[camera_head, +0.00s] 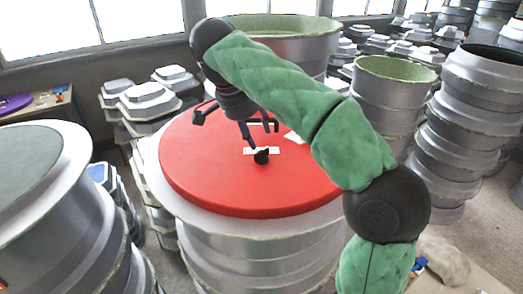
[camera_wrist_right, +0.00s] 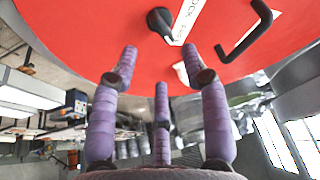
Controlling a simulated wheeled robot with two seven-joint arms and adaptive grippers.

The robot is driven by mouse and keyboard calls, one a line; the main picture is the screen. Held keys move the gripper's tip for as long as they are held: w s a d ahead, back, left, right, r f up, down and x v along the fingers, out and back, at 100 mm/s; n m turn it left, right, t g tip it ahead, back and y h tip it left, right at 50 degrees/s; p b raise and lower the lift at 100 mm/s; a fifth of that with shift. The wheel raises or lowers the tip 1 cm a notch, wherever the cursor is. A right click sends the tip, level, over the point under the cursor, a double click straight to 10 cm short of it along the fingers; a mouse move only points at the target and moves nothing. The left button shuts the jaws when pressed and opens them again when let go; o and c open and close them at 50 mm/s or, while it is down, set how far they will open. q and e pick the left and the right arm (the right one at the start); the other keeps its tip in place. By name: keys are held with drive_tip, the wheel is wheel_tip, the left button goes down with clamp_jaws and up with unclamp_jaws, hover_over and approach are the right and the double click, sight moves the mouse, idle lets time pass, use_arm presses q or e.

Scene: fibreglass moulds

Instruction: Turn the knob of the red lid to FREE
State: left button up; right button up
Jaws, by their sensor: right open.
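The red lid (camera_head: 215,185) lies flat on top of a stack of grey moulds. Its small black knob (camera_head: 261,156) sits beside a white label strip (camera_head: 247,150). In the right wrist view the knob (camera_wrist_right: 160,22) is near the top, and the label's lettering is only partly readable. I cannot tell the knob's setting. My right gripper (camera_head: 236,124) is open above the lid, behind the knob. Its three purple fingers (camera_wrist_right: 160,68) show empty in the wrist view, apart from the knob. A black bar handle (camera_wrist_right: 245,35) stands on the lid beside the knob. My left gripper is out of view.
My green right arm covers the lid's right side. A second white label (camera_head: 295,137) is partly hidden by it. Mould stacks (camera_head: 455,120) crowd the right, and a large round mould (camera_head: 75,185) stands at left. A purple disc (camera_head: 14,103) lies on a far-left table.

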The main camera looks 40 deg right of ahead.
sight(263, 151)
drive_tip(key=x, duration=0.7)
drive_tip(key=shift+d+f, duration=0.1)
drive_tip(key=shift+f, duration=0.25)
